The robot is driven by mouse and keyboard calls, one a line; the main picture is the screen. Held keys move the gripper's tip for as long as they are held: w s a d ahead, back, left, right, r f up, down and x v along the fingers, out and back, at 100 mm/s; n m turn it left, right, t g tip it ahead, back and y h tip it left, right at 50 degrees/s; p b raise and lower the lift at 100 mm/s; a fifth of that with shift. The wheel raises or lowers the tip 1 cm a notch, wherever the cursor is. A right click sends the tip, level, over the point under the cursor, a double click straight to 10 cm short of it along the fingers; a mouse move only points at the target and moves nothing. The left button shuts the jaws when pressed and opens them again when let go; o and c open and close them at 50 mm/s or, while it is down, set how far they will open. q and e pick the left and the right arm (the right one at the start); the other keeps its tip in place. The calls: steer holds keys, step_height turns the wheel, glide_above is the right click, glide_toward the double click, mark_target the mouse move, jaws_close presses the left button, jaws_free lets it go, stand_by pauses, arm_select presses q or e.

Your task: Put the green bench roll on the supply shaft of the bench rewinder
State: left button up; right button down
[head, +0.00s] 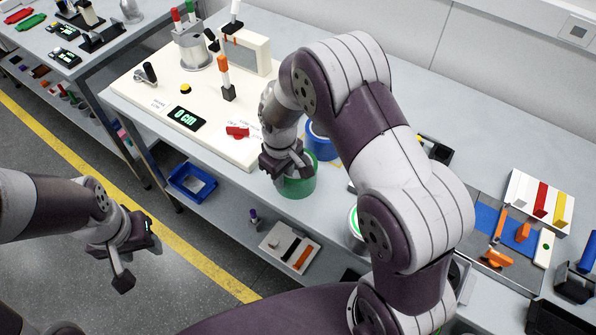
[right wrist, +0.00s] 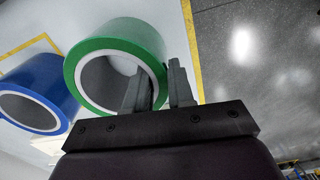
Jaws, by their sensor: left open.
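The green bench roll (head: 298,187) stands near the front edge of the bench. In the right wrist view it is a wide green ring (right wrist: 100,50) with a white core. My right gripper (head: 287,168) is at the roll, one fingertip in front of the core opening and the other outside the rim (right wrist: 160,88); contact is unclear. The rewinder's cream base (head: 140,88) carries a 0 cm display (head: 186,118), a black crank (head: 147,74) and a silver cylinder (head: 196,52). I cannot pick out the supply shaft for certain. My left gripper (head: 137,254) is open and empty, over the floor.
A blue roll (head: 320,143) stands beside the green one, also in the right wrist view (right wrist: 38,92). A red piece (head: 237,131) lies on the base. My right arm hides the middle of the bench.

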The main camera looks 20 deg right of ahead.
stand_by(0.4)
step_height(320, 180, up, 6)
steer(key=p, duration=0.5)
steer(key=shift+w+r, duration=0.1)
steer(key=c, duration=1.5)
jaws_free()
jaws_close()
